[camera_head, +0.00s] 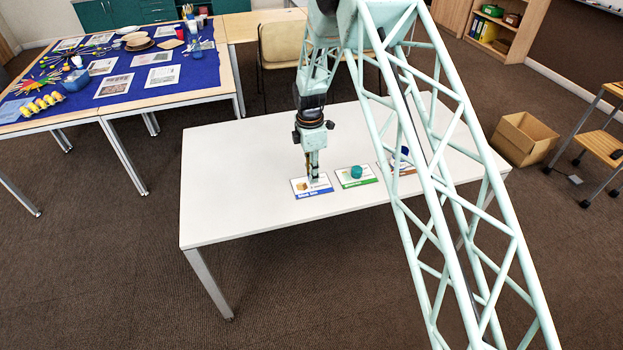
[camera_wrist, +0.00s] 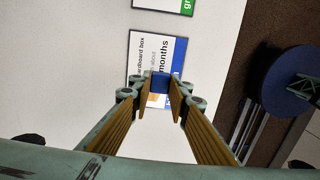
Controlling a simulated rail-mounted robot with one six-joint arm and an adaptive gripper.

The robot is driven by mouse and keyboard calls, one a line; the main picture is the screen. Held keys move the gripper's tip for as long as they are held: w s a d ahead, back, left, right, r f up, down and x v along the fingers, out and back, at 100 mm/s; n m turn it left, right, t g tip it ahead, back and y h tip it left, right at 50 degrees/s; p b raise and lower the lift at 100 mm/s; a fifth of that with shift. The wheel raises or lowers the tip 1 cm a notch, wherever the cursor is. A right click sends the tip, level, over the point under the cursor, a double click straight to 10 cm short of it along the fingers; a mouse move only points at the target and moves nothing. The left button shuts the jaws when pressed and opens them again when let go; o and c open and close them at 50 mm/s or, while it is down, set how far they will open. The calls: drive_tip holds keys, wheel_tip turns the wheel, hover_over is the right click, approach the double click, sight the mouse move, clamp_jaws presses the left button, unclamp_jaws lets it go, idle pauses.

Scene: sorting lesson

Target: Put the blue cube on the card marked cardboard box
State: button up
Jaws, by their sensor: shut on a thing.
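The card marked cardboard box (camera_wrist: 144,53) lies on the white table, with a blue edge strip and printed text. My gripper points down and is shut on the blue cube (camera_wrist: 160,83), which shows between the fingertips in the wrist view. The cube is over the card; I cannot tell whether it touches it. In the head view the fingers hide most of the cube.
To the right, a green-striped card (camera_head: 347,182) bears a teal cylinder (camera_head: 357,171). Farther right, a third card (camera_head: 408,170) with a dark blue object (camera_head: 404,151) is partly behind my arm. The left of the white table (camera_head: 235,180) is clear. An open cardboard box (camera_head: 523,139) stands on the floor.

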drive_tip(key=shift+w+a, duration=0.1)
drive_tip(key=shift+w, duration=0.2)
drive_tip(key=shift+w, duration=0.2)
drive_tip(key=shift+w+a+f, duration=0.1)
drive_tip(key=shift+f, duration=1.7)
drive_tip(key=shift+f, duration=0.15)
drive_tip(key=o, duration=0.7)
drive_tip(key=shift+r, duration=0.25)
